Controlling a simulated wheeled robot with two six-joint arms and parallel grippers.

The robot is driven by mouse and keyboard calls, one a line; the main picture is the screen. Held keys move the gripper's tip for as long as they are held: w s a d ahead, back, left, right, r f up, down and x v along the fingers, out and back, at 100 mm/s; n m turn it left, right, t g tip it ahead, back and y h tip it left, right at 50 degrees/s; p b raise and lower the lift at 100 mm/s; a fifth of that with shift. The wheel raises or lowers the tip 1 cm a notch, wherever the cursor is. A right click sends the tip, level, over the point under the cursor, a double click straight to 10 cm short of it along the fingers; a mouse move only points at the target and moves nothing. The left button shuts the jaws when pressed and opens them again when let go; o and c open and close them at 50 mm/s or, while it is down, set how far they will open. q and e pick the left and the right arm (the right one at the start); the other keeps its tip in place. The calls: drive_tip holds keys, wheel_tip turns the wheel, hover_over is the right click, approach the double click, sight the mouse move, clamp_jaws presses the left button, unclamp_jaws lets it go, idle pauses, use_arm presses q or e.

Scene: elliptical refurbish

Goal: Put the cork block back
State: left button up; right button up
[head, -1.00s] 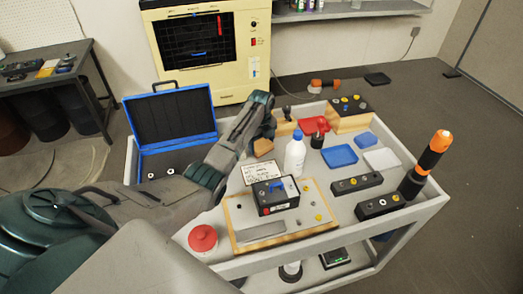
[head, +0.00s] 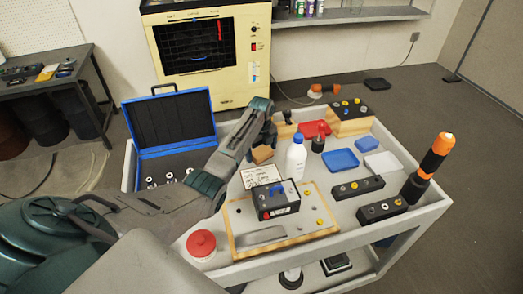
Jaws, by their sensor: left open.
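The cork block (head: 262,154) is a small tan-brown block on the cart top, left of the white bottle with a blue cap (head: 296,158). My left gripper (head: 268,141) is pointed down just above and behind the cork block. Its fingers are dark and partly hidden by my own wrist. It is open, and the block appears to rest on the cart below it. I cannot tell whether the fingers touch it. My right gripper is out of view.
An open blue case (head: 217,122) stands at the cart's back left. A wooden tool holder (head: 286,131), red tray (head: 315,129) and blue tray (head: 341,161) are near. A board with a black box (head: 276,206) lies in front. An orange-black tool (head: 435,158) stands at right.

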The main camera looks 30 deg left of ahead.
sight(261, 151)
use_arm(q)
drive_tip(key=shift+r, duration=0.5)
wheel_tip(261, 151, up, 11)
drive_tip(key=b, duration=0.2)
drive_tip(key=shift+b, duration=0.4)
drive_tip(key=shift+r, duration=0.1)
